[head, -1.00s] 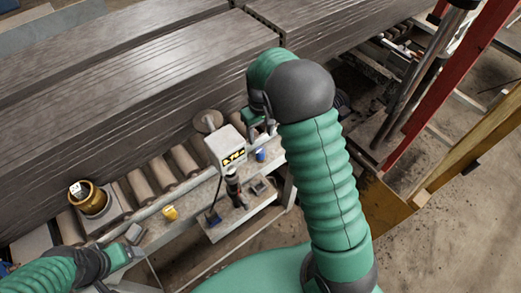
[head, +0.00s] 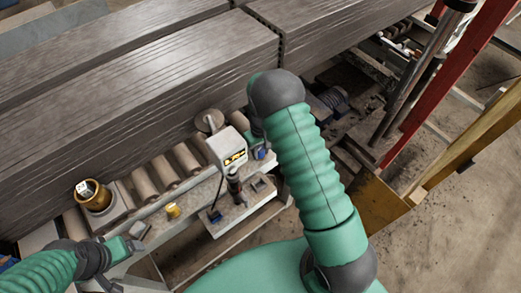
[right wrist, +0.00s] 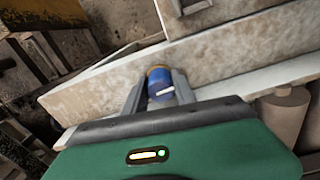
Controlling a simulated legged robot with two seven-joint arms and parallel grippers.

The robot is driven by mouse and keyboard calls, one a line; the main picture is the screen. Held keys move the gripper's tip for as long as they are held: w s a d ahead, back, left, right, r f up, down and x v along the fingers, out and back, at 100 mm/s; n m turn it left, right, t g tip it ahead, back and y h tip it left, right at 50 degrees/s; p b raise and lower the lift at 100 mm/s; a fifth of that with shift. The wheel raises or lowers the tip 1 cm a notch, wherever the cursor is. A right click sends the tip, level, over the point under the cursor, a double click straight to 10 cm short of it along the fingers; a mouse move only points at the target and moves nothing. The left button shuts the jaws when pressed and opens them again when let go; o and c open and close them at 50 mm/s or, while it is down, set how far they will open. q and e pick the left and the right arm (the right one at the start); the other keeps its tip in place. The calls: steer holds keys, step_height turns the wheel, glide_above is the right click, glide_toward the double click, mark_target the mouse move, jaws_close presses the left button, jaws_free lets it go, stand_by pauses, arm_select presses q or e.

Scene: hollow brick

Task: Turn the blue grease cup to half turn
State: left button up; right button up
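The blue grease cup (right wrist: 160,84) shows in the right wrist view, with a white mark on its face and a brass-coloured rim behind it. It sits on the side of a pale metal rail. In the head view it is a small blue spot (head: 261,154) beside my right gripper (head: 257,138). In the right wrist view my right gripper (right wrist: 159,88) has a finger on each side of the cup, spread apart; firm contact is not clear. My left gripper (head: 130,246) is at the lower left, far from the cup; its fingers are not clear.
A grey box with a yellow-black label (head: 232,150) stands left of the cup. A yellow cup (head: 173,210) sits further left on the rail, near rollers (head: 163,170) and a brass pot (head: 93,196). A red post (head: 436,90) stands right.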

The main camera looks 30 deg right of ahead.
mark_target(260, 149)
jaws_close()
steer(key=shift+m+b, duration=0.35)
steer(key=shift+m, duration=0.05)
steer(key=o, duration=0.6)
jaws_free()
steer(key=shift+c, duration=0.2)
step_height(260, 149, up, 17)
steer(key=b, duration=0.3)
steer(key=shift+b, duration=0.35)
steer(key=shift+f, duration=0.15)
